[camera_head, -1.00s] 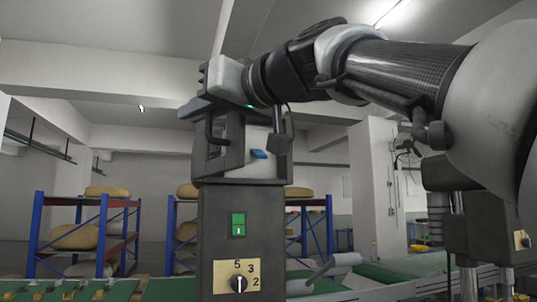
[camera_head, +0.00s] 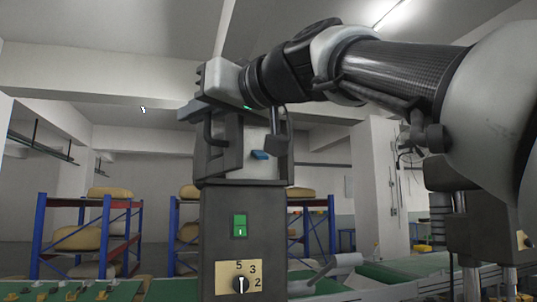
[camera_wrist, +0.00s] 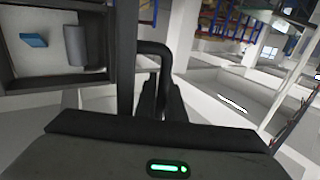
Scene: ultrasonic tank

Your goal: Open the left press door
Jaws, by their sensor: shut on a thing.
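The left press (camera_head: 218,212) stands at the centre of the head view, a dark column with a box-like top. Its dark-framed door (camera_head: 229,155) stands ajar at an angle, and the pale inside with a blue block (camera_head: 260,155) shows beside it. In the wrist view the door (camera_wrist: 125,60) is nearly edge-on. My gripper (camera_head: 205,108) is at the upper left of the press, shut on the dark bent door handle (camera_head: 208,133). In the wrist view the fingers (camera_wrist: 163,98) close around the handle bar (camera_wrist: 152,47); their exact contact is partly hidden.
A green switch (camera_head: 239,225) and a numbered dial (camera_head: 240,284) are on the press front. My arm crosses the upper right. Another press (camera_head: 482,232) stands at right. Blue and orange racks (camera_head: 103,230) with sacks stand behind. A green conveyor (camera_head: 170,289) runs below.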

